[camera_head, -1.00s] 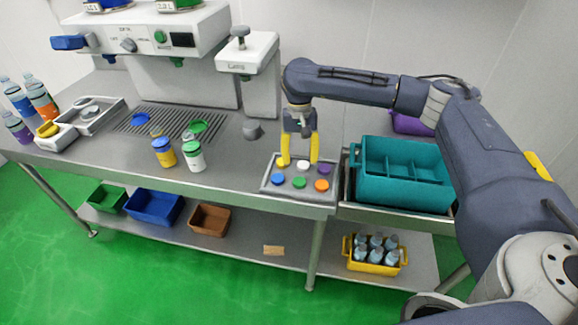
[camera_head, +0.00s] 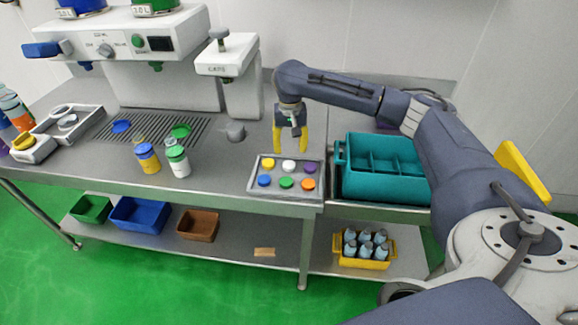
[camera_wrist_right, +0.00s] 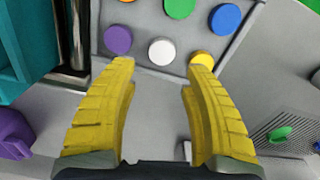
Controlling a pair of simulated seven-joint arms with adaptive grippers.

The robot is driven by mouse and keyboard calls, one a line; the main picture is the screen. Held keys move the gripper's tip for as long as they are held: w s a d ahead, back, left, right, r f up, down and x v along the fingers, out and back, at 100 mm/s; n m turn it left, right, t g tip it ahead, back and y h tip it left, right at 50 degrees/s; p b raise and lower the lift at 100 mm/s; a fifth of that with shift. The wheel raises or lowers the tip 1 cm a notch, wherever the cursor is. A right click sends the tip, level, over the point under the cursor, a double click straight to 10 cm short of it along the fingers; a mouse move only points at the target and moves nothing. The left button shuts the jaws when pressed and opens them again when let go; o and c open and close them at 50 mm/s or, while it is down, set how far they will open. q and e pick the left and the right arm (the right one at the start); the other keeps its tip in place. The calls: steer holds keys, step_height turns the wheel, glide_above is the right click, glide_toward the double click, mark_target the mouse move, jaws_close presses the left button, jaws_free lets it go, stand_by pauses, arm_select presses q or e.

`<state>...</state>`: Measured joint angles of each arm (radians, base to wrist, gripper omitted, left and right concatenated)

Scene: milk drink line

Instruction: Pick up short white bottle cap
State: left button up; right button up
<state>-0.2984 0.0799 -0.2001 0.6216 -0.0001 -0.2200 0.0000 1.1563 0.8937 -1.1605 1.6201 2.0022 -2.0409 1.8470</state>
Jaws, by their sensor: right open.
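The short white cap (camera_head: 289,166) lies in the back row, middle place, of a grey cap tray (camera_head: 252,184). In the right wrist view, the white cap (camera_wrist_right: 161,51) shows between and just beyond the fingertips. My right gripper (camera_head: 290,150) has two yellow fingers, spread apart and pointing down, behind and above the white cap. The wrist view also shows the gripper (camera_wrist_right: 158,68) open with nothing between its fingers. The purple cap (camera_wrist_right: 118,39) and yellow cap (camera_wrist_right: 202,60) flank the white cap. My left gripper is not in view.
Blue (camera_head: 264,180), green (camera_head: 286,182) and orange (camera_head: 308,184) caps form the tray's front row. A teal crate (camera_head: 385,185) stands close to the right. Bottles (camera_head: 178,161) stand farther left.

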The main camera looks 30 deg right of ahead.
mark_target(289, 164)
steer(key=shift+a+f, duration=0.15)
steer(key=shift+f, duration=3.95)
steer(key=shift+c, duration=0.3)
steer(key=c, duration=0.6)
